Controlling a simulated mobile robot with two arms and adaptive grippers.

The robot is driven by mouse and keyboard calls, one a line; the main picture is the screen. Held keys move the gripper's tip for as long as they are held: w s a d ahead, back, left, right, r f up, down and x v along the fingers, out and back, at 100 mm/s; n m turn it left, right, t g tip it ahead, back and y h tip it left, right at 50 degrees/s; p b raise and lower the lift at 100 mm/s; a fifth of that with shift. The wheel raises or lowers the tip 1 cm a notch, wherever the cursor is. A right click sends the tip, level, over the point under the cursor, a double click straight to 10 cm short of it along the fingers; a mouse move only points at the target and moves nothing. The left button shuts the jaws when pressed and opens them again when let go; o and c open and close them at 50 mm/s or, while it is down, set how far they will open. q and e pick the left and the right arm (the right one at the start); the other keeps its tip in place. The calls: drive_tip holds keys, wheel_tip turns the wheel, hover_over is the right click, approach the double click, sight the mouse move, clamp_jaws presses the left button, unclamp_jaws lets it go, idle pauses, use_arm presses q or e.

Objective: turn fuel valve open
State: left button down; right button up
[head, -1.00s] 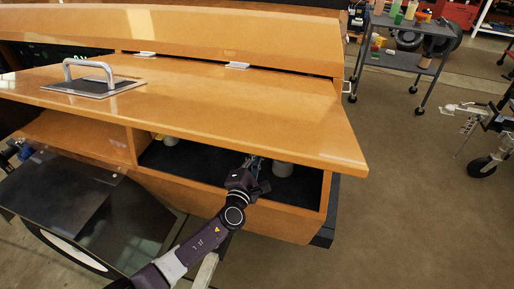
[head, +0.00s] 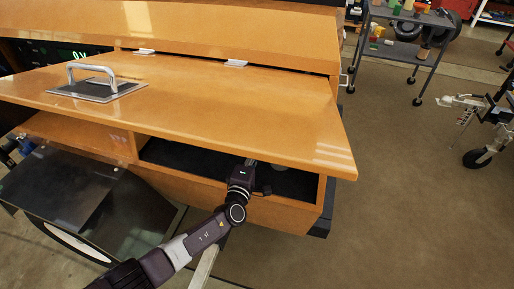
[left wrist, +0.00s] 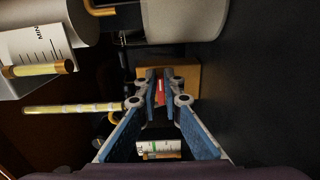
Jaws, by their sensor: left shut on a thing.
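My left gripper (head: 250,163) reaches under the raised orange lid (head: 220,105) into the dark-lined compartment (head: 190,160) of the box. In the left wrist view my left gripper (left wrist: 160,74) has its blue-padded fingers closed together at the tips, on a small red piece (left wrist: 160,92). The red piece looks like the fuel valve's handle, in front of a brown block (left wrist: 187,78). The fingers hide most of it, so how far it is turned cannot be told. My right gripper is not in view.
In the left wrist view a pale cylinder (left wrist: 185,20) stands just beyond the fingers. A yellowish sight tube (left wrist: 75,108) and a white gauge card (left wrist: 40,45) are on the left. The lid overhangs my arm closely. Open floor (head: 410,200) lies right of the box.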

use_arm(q)
drive_tip(key=shift+f, duration=0.15)
drive_tip(key=c, duration=2.1)
unclamp_jaws()
drive_tip(key=shift+s, duration=0.1)
drive_tip(key=v, duration=1.2)
